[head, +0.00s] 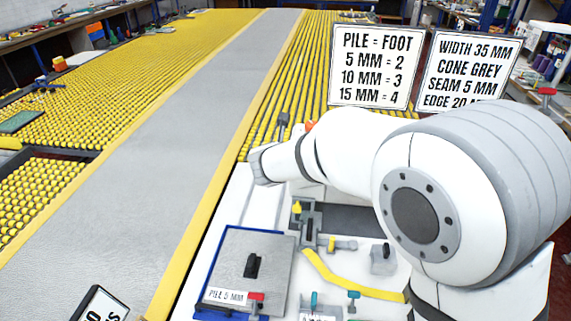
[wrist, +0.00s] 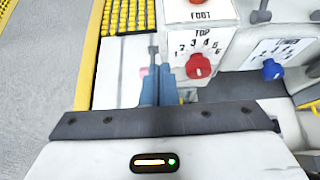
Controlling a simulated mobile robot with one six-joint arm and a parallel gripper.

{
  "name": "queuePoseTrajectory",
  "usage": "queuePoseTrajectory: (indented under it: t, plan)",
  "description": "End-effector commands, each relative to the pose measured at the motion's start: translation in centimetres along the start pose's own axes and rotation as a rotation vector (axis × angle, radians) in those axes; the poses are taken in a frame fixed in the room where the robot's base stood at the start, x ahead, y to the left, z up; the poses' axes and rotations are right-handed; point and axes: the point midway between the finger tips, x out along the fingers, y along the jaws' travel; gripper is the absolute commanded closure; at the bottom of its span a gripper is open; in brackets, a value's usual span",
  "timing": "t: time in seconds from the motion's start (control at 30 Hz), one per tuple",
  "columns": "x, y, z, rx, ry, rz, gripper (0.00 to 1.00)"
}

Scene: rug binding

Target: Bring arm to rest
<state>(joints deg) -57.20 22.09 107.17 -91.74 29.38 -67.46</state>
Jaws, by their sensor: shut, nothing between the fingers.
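My gripper (wrist: 153,52) is shut, its two blue-grey fingers together with nothing between them. It points out over a white surface (wrist: 119,68) in the wrist view. Much of the worktop behind the arm is hidden.
A white machine with a red knob (wrist: 198,66) and a blue knob (wrist: 272,70) stands right of my gripper. A grey plate (head: 240,268), a yellow strip (head: 345,284) and small clamps lie on the worktop. Two signs (head: 370,66) (head: 467,66) stand behind the arm.

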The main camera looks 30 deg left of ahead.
Motion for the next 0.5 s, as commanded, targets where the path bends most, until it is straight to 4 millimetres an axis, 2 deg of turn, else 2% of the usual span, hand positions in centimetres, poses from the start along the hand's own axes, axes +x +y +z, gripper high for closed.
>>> queuePoseTrajectory:
  t: [0.13, 0.5]
  plan:
    - [-0.97, -0.07, 0.46, -0.003, 0.013, -0.001, 1.0]
    - [-0.84, -0.23, 0.08, -0.002, 0.017, -0.003, 1.0]
